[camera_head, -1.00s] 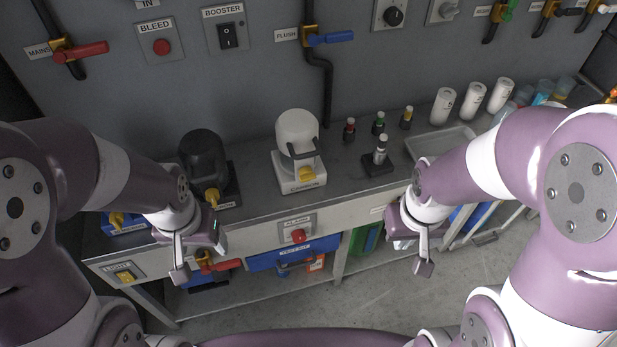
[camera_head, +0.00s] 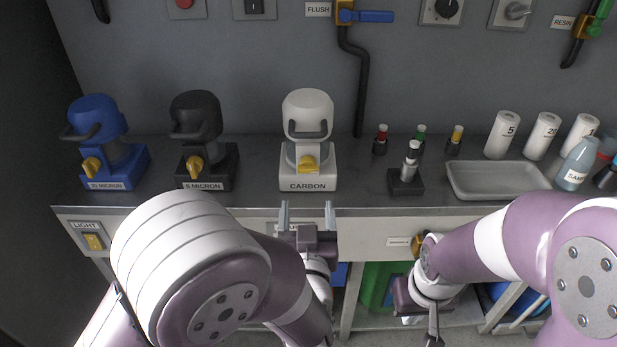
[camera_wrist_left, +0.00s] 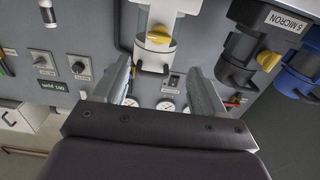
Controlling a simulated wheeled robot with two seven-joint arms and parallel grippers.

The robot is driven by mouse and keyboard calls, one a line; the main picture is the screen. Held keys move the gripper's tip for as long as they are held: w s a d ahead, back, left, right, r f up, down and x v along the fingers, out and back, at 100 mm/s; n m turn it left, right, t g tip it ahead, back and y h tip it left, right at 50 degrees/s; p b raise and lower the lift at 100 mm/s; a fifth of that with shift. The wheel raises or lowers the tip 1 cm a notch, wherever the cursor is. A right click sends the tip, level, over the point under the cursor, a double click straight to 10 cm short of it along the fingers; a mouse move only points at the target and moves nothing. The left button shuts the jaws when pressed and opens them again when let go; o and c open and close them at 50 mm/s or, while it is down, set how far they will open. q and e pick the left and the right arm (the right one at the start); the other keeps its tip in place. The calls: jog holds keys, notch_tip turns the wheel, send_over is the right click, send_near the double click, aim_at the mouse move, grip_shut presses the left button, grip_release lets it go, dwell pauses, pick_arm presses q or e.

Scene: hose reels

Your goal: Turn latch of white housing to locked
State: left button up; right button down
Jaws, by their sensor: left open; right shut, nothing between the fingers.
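The white housing (camera_head: 307,112) labelled CARBON stands upright on the bench, with a dark handle bar across its front. Its yellow latch (camera_head: 308,163) sits low on the front of the base. The housing (camera_wrist_left: 158,20) and its yellow latch (camera_wrist_left: 159,36) also show in the left wrist view, at the top centre beyond the fingers. My left gripper (camera_head: 306,216) is open and empty, in front of the bench edge below the housing, apart from the latch. My right gripper (camera_head: 434,338) is shut and empty, low in front of the bench at the right, partly cut off by the picture's edge.
A blue housing (camera_head: 98,125) and a black housing (camera_head: 197,118) stand to the left. A blue-handled FLUSH valve (camera_head: 365,16) is on the wall. The bench before the white housing is clear.

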aim_at(308, 170)
pick_arm(q)
jog(key=w+b, duration=0.1)
jog(key=w, duration=1.1)
jog(key=shift+w+d, duration=0.1)
jog(key=c, duration=1.1)
